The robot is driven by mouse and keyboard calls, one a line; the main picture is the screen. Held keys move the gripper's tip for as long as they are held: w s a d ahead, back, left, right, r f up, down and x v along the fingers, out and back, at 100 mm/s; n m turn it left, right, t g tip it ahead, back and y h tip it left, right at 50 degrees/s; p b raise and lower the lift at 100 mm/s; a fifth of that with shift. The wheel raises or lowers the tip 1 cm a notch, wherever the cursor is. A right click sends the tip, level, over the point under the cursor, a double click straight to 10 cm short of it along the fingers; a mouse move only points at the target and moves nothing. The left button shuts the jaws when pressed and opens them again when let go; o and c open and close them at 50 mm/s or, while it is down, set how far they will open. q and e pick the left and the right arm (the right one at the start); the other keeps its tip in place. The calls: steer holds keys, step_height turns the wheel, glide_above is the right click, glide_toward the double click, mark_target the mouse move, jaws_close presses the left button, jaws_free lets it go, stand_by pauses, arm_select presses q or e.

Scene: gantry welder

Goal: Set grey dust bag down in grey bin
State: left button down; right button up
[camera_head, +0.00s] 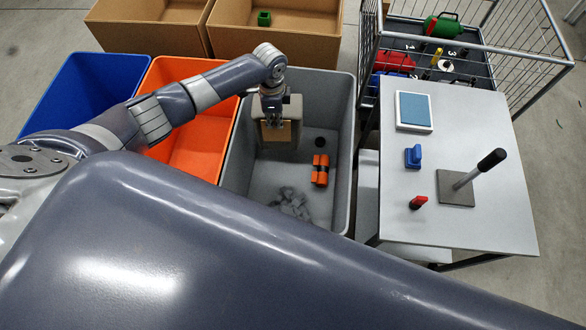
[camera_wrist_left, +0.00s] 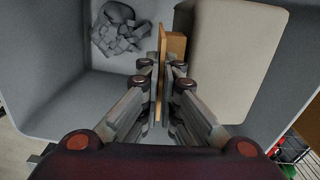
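The grey dust bag (camera_head: 292,114), boxy with a brown collar plate, hangs from my left gripper (camera_head: 271,112) within the outline of the grey bin (camera_head: 342,150). In the left wrist view the bag (camera_wrist_left: 235,65) is pale grey-beige, to the right of the fingers. The left gripper (camera_wrist_left: 163,88) is shut on the bag's thin brown plate there. The bin's floor shows below; the bag's underside is hidden, so I cannot tell whether it touches the floor. My right gripper is in neither view.
In the grey bin lie orange-and-black cylinders (camera_head: 320,170), a black round piece (camera_head: 320,142) and a crumpled grey heap (camera_head: 294,204). An orange bin (camera_head: 205,145) and a blue bin (camera_head: 85,85) stand left. A grey table (camera_head: 475,225) and a wire cage (camera_head: 520,50) stand right.

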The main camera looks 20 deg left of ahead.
arm_select(q)
step_height(320, 180, down, 19)
steer(key=b, duration=1.4)
stand_by(1.9)
steer(key=shift+f+b, duration=0.5)
steer(key=shift+f, duration=0.15)
stand_by(0.8)
steer(key=shift+f+b, duration=0.35)
steer(key=shift+f, duration=0.1)
steer(key=shift+f+b, duration=0.3)
steer(key=shift+f, duration=0.05)
stand_by(0.3)
steer(key=shift+f+b, duration=0.75)
steer(key=shift+f, duration=0.2)
stand_by(0.4)
